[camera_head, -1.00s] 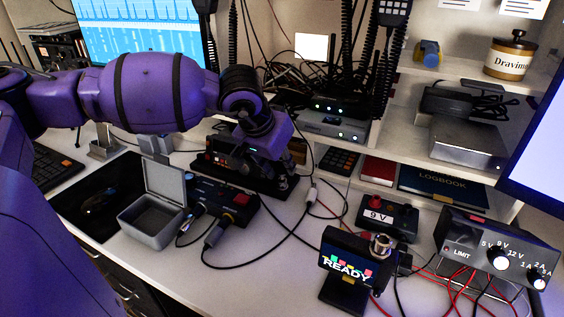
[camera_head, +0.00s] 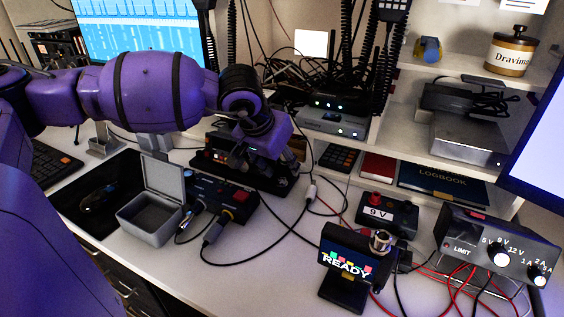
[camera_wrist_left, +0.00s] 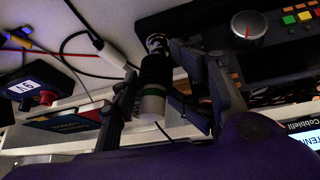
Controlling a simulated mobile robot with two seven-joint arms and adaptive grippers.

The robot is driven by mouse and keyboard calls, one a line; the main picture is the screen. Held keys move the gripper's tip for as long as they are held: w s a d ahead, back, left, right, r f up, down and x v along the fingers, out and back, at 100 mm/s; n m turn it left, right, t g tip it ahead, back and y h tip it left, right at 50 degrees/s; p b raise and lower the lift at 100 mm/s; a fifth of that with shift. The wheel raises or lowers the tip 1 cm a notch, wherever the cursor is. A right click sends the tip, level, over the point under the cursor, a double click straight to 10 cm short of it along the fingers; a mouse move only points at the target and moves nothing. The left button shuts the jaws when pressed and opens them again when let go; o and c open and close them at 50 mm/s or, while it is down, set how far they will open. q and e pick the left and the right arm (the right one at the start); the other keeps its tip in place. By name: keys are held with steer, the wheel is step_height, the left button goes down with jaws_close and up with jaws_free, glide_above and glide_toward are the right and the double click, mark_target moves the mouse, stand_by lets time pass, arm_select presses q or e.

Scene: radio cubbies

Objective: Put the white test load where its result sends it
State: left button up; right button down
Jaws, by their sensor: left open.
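A short cylinder with a silver connector, a black ribbed body, a green band and a white end (camera_wrist_left: 154,100) stands between the fingers of my left gripper in the left wrist view. It appears to be the white test load. My left gripper (camera_wrist_left: 165,100) is open around it; I cannot tell whether a finger touches it. In the head view my left gripper (camera_head: 268,178) points down at the back of the desk, and its wrist hides the cylinder. A small tester (camera_head: 347,265) reads READY and has a metal connector on top. My right gripper is not in view.
An open grey box (camera_head: 148,222) stands left of a dark box with a red button (camera_head: 232,203). A 9 V box (camera_head: 388,214) and a power supply (camera_head: 496,246) with red and black leads stand at right. Shelves hold a logbook (camera_head: 443,180) and a labelled jar (camera_head: 509,58). Cables cross the desk.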

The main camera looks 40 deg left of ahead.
arm_select(q)
steer(key=shift+s+a+r, duration=0.25)
steer(key=shift+s+r, duration=0.2)
steer(key=shift+s+d+r, duration=0.15)
steer(key=shift+s+r, duration=0.05)
steer(key=shift+r, duration=0.2)
steer(key=shift+s+d+r, duration=0.15)
steer(key=shift+r, duration=0.25)
steer(key=shift+v, duration=2.55)
steer(key=shift+w, duration=0.15)
